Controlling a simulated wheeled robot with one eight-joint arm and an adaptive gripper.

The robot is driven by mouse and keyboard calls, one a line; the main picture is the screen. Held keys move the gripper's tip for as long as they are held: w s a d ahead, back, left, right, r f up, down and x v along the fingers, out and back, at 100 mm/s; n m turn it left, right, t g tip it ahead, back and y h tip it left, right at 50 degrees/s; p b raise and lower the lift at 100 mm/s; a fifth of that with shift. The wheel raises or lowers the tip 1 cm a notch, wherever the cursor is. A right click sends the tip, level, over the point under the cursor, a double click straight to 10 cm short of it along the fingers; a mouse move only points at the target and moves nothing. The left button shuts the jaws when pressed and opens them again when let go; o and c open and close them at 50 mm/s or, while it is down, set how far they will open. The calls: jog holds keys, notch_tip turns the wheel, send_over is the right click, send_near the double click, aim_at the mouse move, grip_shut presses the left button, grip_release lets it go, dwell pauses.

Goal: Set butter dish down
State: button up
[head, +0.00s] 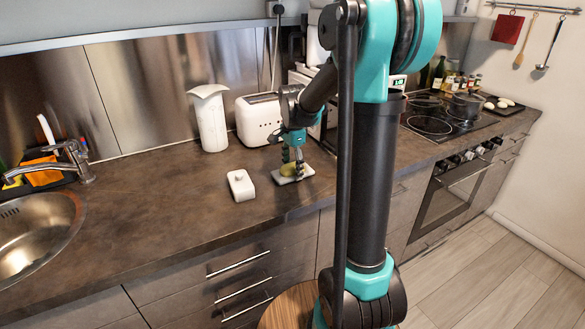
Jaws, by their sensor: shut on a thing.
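The butter dish (306,173) is a pale, flat dish with a yellowish-green piece (289,169) on it, on or just above the brown counter near its front edge. I cannot tell whether its underside touches the counter. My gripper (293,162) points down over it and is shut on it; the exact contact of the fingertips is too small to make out. A white lid-like box with a small round knob (241,186) stands on the counter to the left, apart from the dish.
A white toaster (257,120) and a tall white container (210,118) stand behind, near the metal backsplash. A sink with a tap (75,160) is at the left. A cooktop (437,122) with a pot is at the right. The counter (160,215) between the sink and the white box is clear.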

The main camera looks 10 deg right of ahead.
aim_at(292, 164)
jog(key=o, duration=1.6)
jog(key=shift+f, duration=0.1)
notch_tip(292, 164, up, 12)
